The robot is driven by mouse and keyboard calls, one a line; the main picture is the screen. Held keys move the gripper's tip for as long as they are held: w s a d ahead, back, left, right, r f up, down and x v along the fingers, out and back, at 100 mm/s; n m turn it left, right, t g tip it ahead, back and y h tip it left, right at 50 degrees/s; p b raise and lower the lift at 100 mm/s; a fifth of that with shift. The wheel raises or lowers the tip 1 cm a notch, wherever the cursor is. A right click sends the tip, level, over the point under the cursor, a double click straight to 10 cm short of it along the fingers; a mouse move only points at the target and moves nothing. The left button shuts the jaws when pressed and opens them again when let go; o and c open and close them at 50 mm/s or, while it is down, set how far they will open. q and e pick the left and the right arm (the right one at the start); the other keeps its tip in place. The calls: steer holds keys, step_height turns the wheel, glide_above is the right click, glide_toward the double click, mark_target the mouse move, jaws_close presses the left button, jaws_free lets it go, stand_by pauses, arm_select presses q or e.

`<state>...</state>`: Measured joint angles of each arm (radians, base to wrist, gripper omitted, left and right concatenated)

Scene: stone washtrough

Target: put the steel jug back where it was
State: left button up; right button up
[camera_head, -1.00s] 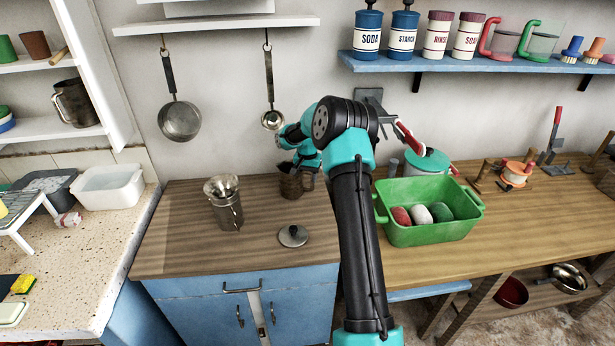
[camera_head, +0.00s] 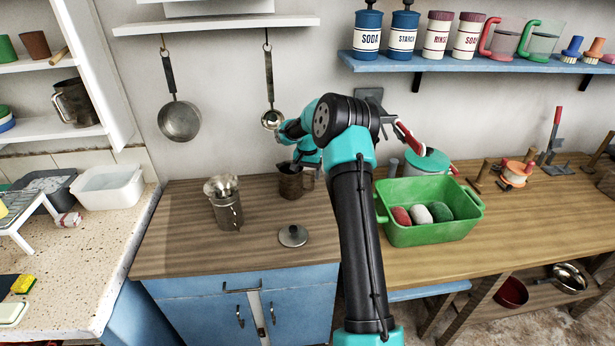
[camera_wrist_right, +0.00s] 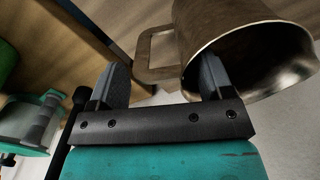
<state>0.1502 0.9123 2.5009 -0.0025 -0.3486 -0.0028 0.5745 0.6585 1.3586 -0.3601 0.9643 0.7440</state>
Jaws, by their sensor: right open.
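A brownish metal jug (camera_head: 290,184) stands upright at the back right of the wooden cabinet top (camera_head: 180,250). In the right wrist view the jug (camera_wrist_right: 245,45) shows its open mouth and its squared handle (camera_wrist_right: 150,75). My right gripper (camera_head: 297,160) is at the jug, partly hidden behind my own arm. In the wrist view the right gripper (camera_wrist_right: 165,80) is open, its fingers apart, with the handle showing between them; contact cannot be told. Another dark metal jug (camera_head: 75,103) stands on the left wall shelf. My left gripper is not in view.
A steel canister (camera_head: 226,203) and a round lid (camera_head: 293,236) sit on the cabinet top. A pan (camera_head: 179,121) and a ladle (camera_head: 271,119) hang behind. A green tub (camera_head: 425,230) with bars stands right. The cabinet top's front left is clear.

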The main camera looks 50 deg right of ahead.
step_height(320, 180, up, 10)
steer(key=shift+r, duration=0.2)
stand_by(0.6)
